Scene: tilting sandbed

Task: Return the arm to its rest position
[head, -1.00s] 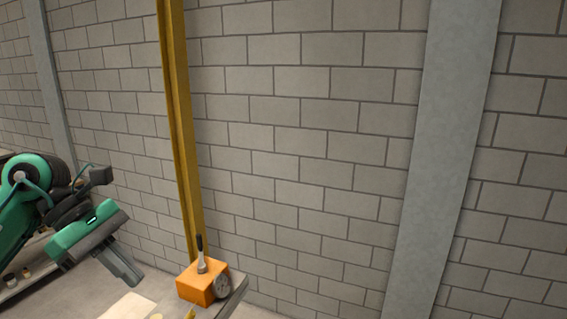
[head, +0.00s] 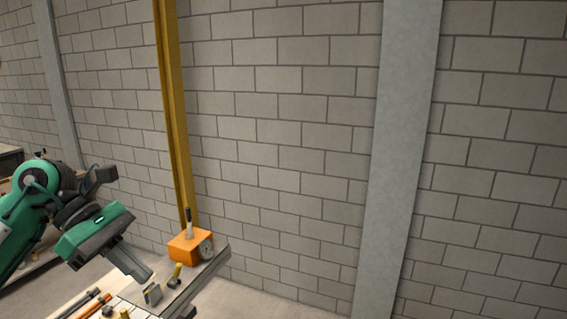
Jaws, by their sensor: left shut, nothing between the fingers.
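My left arm comes in from the left side of the head view, with a green and black wrist. Its gripper (head: 142,272) points down and to the right, shut and empty. In the picture its fingertips lie just above and left of small grey and yellow parts on the bench. I cannot tell how far above the bench they are. My right gripper is not in view.
Several tools lie at the lower left. A yellow post (head: 175,120) and a grey column (head: 400,150) stand by the block wall.

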